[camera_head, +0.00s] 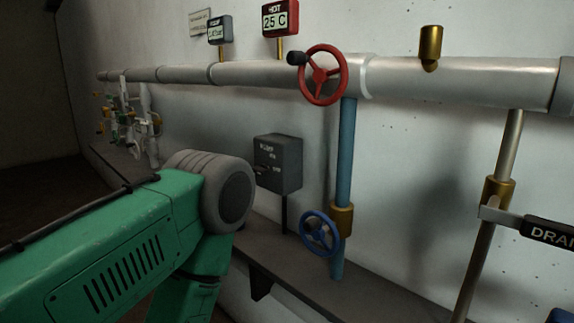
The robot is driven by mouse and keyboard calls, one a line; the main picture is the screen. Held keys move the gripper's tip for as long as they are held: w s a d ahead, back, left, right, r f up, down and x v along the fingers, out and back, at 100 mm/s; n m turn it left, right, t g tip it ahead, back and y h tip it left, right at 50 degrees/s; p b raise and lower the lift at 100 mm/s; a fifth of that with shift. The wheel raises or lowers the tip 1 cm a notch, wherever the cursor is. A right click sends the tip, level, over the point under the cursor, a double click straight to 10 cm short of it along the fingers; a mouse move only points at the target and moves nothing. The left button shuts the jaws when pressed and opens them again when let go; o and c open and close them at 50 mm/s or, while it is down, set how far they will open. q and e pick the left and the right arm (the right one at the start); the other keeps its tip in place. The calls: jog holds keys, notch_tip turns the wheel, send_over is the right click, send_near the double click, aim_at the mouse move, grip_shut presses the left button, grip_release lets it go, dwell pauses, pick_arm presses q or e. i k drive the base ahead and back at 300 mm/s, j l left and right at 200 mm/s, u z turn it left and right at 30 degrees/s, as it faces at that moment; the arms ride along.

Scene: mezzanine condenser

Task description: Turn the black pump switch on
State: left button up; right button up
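A dark grey pump switch box (278,163) is on the wall in the middle of the head view, just above the ledge. It has small pale lettering and a dark switch part (266,169) on its front face; the switch's position is too small to tell. My green left arm comes in from the left, and its rounded grey joint is close to the left of the box in the picture. Neither gripper is in view.
A thick pipe (450,83) runs along the wall, with a red valve wheel (323,75). A blue wheel (320,233) is on the blue vertical pipe (345,150). A drain handle (548,231) juts in at right. A ledge (335,293) runs below.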

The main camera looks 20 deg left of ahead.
aim_at(263, 170)
jog(key=u, duration=0.95)
